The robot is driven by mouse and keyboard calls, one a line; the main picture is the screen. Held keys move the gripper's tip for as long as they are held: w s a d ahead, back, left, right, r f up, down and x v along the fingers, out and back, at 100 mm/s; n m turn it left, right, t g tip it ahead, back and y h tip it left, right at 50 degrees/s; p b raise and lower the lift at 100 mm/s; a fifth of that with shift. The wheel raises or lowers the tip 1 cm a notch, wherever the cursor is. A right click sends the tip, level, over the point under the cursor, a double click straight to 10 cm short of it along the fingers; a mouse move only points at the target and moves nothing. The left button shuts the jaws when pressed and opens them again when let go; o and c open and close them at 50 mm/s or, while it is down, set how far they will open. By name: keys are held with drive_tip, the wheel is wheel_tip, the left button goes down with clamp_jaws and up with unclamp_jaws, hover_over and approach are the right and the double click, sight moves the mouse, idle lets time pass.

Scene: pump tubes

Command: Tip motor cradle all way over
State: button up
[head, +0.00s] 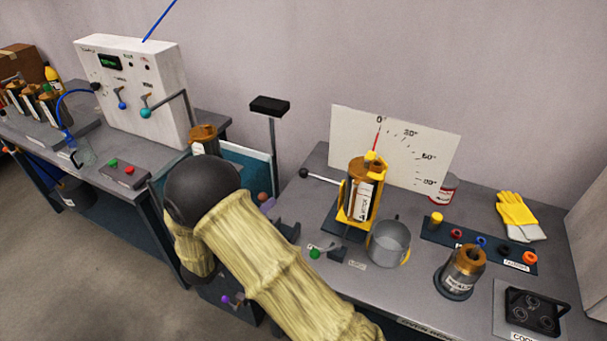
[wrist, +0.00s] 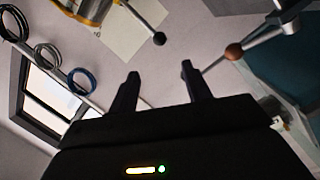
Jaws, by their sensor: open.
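The motor cradle (head: 345,216) is a yellow frame on a dark base, holding a copper-topped motor (head: 366,172) upright. Its red pointer (head: 376,140) stands near 0 on the white angle board (head: 420,150) behind it. A lever with a black ball (head: 303,172) sticks out to the cradle's left. In the wrist view, the black ball (wrist: 158,38) and its rod lie beyond the fingertips, with part of the yellow cradle (wrist: 88,8) at the top. My gripper (wrist: 160,72) is open and empty, apart from the ball.
A steel pot (head: 388,243) stands just in front of the cradle. A green-knobbed lever (head: 315,253) is near the bench's front edge. A brown ball on a rod (wrist: 234,51) is right of my fingers. A dark post (head: 270,107) rises left of the cradle.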

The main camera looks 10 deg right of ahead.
sight(301, 177)
drive_tip(key=p+x, duration=0.2)
drive_tip(key=x, duration=1.5)
drive_tip(key=shift+w+d, duration=0.2)
clamp_jaws()
